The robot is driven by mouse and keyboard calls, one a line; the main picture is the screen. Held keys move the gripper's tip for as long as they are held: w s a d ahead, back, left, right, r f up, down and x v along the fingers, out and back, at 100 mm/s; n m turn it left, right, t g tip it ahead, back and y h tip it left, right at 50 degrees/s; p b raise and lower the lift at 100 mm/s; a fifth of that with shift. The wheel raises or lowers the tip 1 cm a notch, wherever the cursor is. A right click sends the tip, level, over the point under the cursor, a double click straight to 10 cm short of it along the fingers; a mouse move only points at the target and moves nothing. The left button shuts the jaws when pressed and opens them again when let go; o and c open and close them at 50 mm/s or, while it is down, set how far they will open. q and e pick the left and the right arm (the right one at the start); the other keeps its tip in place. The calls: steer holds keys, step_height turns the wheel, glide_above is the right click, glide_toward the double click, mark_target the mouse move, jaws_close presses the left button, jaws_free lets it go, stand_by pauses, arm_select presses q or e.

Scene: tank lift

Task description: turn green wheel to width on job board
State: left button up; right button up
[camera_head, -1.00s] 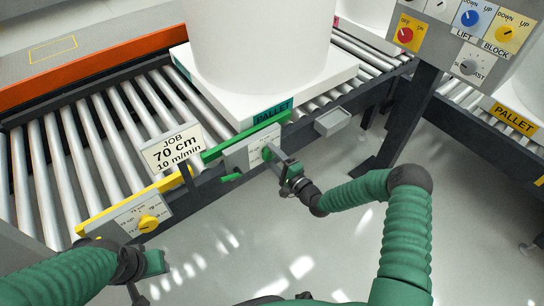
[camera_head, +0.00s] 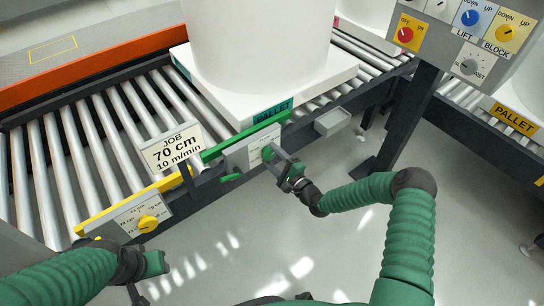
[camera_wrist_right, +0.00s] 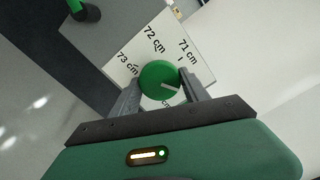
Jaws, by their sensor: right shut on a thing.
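The green wheel (camera_wrist_right: 158,77) sits on a white dial plate in the right wrist view. Labels 73 cm, 72 cm and 71 cm show around it; another label is partly hidden below. Its white mark points to the lower right, near my right finger. My right gripper (camera_wrist_right: 157,91) is shut on the wheel, one finger on each side. In the head view, my right gripper (camera_head: 275,155) covers most of the wheel on its grey panel (camera_head: 239,157). The job board (camera_head: 173,150) reads 70 cm, 10 m/min. My left gripper (camera_head: 155,263) is at the lower left, away from the controls.
A yellow knob (camera_head: 148,223) sits on another panel at the left. A white pallet (camera_head: 262,98) with a large white tank (camera_head: 258,40) stands on the rollers (camera_head: 75,155). A control box (camera_head: 460,38) on a dark post is at the upper right. The floor in front is clear.

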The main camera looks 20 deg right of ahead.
steer(key=o, duration=1.1)
steer(key=shift+d+f, duration=0.25)
steer(key=shift+o, duration=1.3)
steer(key=shift+s+r, duration=0.1)
steer(key=shift+r, duration=0.05)
steer(key=shift+s+p, duration=0.3)
steer(key=shift+s, duration=0.05)
steer(key=p+v, duration=0.4)
steer(key=v, duration=1.2)
steer(key=shift+p, duration=0.3)
steer(key=shift+d, duration=0.1)
